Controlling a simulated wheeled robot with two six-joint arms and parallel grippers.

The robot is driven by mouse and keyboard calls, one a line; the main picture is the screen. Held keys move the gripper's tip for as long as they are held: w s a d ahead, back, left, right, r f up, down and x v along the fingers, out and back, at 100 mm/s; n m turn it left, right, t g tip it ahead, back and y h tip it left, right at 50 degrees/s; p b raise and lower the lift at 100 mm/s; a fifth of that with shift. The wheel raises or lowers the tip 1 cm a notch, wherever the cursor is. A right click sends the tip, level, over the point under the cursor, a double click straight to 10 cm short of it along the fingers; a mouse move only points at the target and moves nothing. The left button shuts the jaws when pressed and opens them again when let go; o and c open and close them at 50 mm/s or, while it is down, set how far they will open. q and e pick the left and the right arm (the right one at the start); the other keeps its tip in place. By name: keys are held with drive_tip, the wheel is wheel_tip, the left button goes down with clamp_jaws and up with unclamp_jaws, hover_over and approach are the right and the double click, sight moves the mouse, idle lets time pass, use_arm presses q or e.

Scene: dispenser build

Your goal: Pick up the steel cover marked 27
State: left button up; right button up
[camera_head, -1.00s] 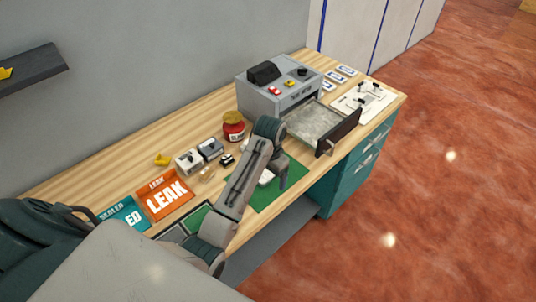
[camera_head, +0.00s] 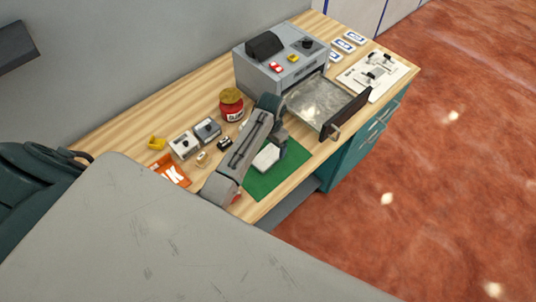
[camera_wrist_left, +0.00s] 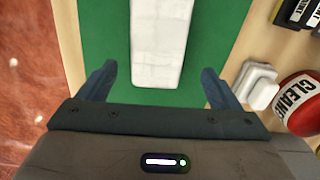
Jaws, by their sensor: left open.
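I cannot read a 27 on anything, so I cannot tell which thing is the steel cover. A white, slightly scuffed block (camera_head: 266,158) lies on the green mat (camera_head: 262,189). In the left wrist view the same block (camera_wrist_left: 158,45) lies ahead, between the lines of my fingers. My left gripper (camera_wrist_left: 158,76) is open and empty above the mat. In the head view my left gripper (camera_head: 279,143) is over the mat, partly hidden by its own arm. My right gripper is not in view.
A grey machine (camera_head: 283,62) has its metal-floored drawer (camera_head: 320,103) pulled out. A red jar (camera_head: 232,106) stands left of my arm, near small boxes (camera_head: 207,130). A white board (camera_head: 384,79) with black-handled parts lies at the back right. An orange sheet (camera_head: 171,172) lies at left.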

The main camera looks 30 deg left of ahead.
sight(271, 153)
use_arm(q)
drive_tip(key=shift+s+d+f+p, duration=0.15)
drive_tip(key=shift+f+p, duration=0.3)
drive_tip(key=shift+f, duration=0.6)
drive_tip(key=shift+s+f, duration=0.15)
drive_tip(key=shift+f, duration=0.6)
drive_tip(key=shift+c, duration=0.3)
drive_tip(key=c, duration=1.1)
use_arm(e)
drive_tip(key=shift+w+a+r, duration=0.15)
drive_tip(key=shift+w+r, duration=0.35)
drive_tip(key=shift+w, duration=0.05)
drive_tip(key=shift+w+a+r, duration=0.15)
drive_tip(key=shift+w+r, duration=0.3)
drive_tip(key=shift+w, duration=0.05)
